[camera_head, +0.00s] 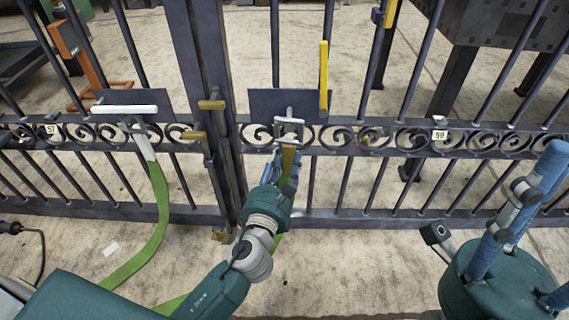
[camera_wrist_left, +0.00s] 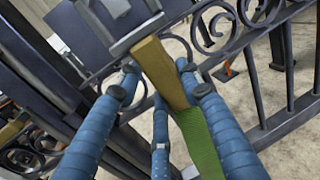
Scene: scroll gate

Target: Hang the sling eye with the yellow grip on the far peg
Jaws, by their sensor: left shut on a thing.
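My left gripper (camera_head: 287,170) is shut on the yellow grip (camera_wrist_left: 163,75), a mustard-coloured sleeve on a green sling. The metal sling eye (camera_head: 290,130) above that grip is at the peg (camera_head: 289,112) on the right gate panel's dark plate. I cannot tell whether the eye is around the peg or just in front of it. In the left wrist view the eye's metal bar (camera_wrist_left: 133,38) tops the grip, and green webbing (camera_wrist_left: 203,145) runs down between my fingers. The sling's white-gripped end (camera_head: 143,140) is at the left peg. My right gripper (camera_head: 530,205) appears open and empty.
The scrolled iron gate (camera_head: 370,138) spans the view, with thick posts (camera_head: 205,70) in the middle. A yellow upright bar (camera_head: 323,75) stands just right of the right plate. Brass-coloured knobs (camera_head: 210,105) stick out by the posts.

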